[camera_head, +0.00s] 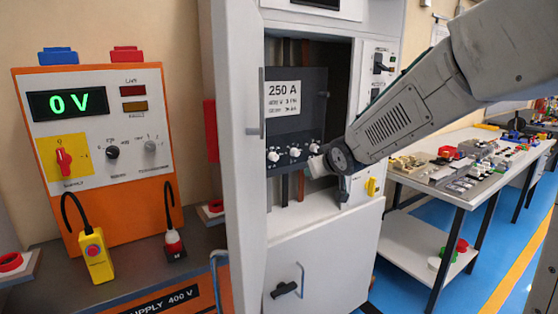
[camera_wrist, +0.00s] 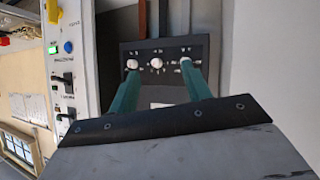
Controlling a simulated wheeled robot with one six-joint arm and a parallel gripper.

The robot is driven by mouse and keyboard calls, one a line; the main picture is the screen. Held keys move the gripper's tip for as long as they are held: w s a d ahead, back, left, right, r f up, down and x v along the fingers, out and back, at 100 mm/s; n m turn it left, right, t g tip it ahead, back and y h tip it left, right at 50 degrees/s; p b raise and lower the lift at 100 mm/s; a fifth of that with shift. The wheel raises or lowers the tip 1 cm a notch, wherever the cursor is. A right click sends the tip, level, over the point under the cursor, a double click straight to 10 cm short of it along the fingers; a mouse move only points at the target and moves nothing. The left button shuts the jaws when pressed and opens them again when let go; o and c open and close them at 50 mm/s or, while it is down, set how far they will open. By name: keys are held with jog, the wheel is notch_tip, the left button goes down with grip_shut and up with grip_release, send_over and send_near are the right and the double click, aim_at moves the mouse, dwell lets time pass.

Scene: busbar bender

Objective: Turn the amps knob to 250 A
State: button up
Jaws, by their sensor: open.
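A dark breaker (camera_head: 296,108) stands inside the open white cabinet. Its label (camera_head: 283,97) reads 250 A. Three small white knobs run along its lower part: left (camera_head: 273,156), middle (camera_head: 295,152) and right (camera_head: 313,147). I cannot read which one is the amps knob. My gripper (camera_wrist: 160,70) is open and empty, pointing at the knob strip. In the wrist view its two green fingers lie either side of the middle knob (camera_wrist: 156,62), their tips in line with the outer knobs (camera_wrist: 132,64) and (camera_wrist: 186,62). Contact cannot be told. In the head view my wrist hides most of the fingers.
The cabinet door (camera_head: 236,160) stands open left of the breaker. A switch column (camera_head: 380,70) lines the opening's right side. An orange test supply (camera_head: 100,150) showing 0 V stands left. A workbench (camera_head: 450,175) with small parts is at right.

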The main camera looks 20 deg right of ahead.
jog(key=w+a+f+n+t+y, duration=0.1)
jog(key=w+f+n+t+y, duration=0.15)
jog(key=w, duration=0.65)
jog(key=n+t+y, duration=0.1)
jog(key=t+y, duration=0.2)
jog(key=y, duration=0.1)
send_near(276, 158)
jog(key=w, duration=0.1)
jog(key=shift+h, duration=0.25)
jog(key=x, duration=0.7)
jog(key=shift+w+a+r, duration=0.15)
jog(key=shift+w+a, duration=0.1)
jog(key=shift+a, duration=0.15)
jog(key=c, duration=1)
